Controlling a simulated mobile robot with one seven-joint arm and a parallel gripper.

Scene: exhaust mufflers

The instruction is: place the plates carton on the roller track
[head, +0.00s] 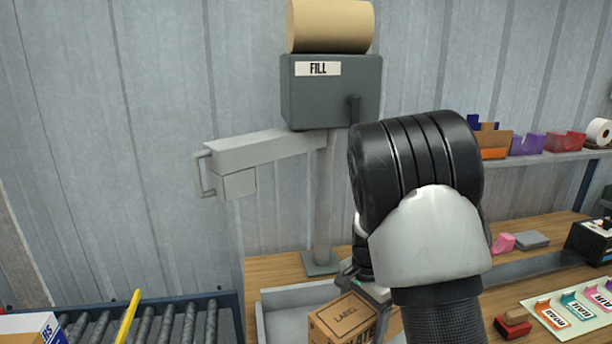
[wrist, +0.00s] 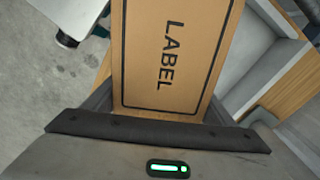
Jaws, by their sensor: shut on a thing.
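The plates carton (head: 338,318) is a brown box with a LABEL panel on top and part of the word PLATE on its side. It sits in or just above a pale grey tray on the wooden bench; I cannot tell whether it touches the tray floor. My gripper (head: 366,290) is shut on it, mostly hidden behind my arm. In the wrist view the carton (wrist: 165,55) fills the space between the jaws. The roller track (head: 172,322), with grey rollers and a dark blue frame, is at the lower left, left of the tray.
A white and blue box (head: 28,328) is on the roller track's left end, near a yellow bar (head: 128,318). A FILL machine (head: 330,90) on a post stands behind the tray, its arm reaching left. A red stamp (head: 513,325) and coloured tags (head: 570,312) lie right.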

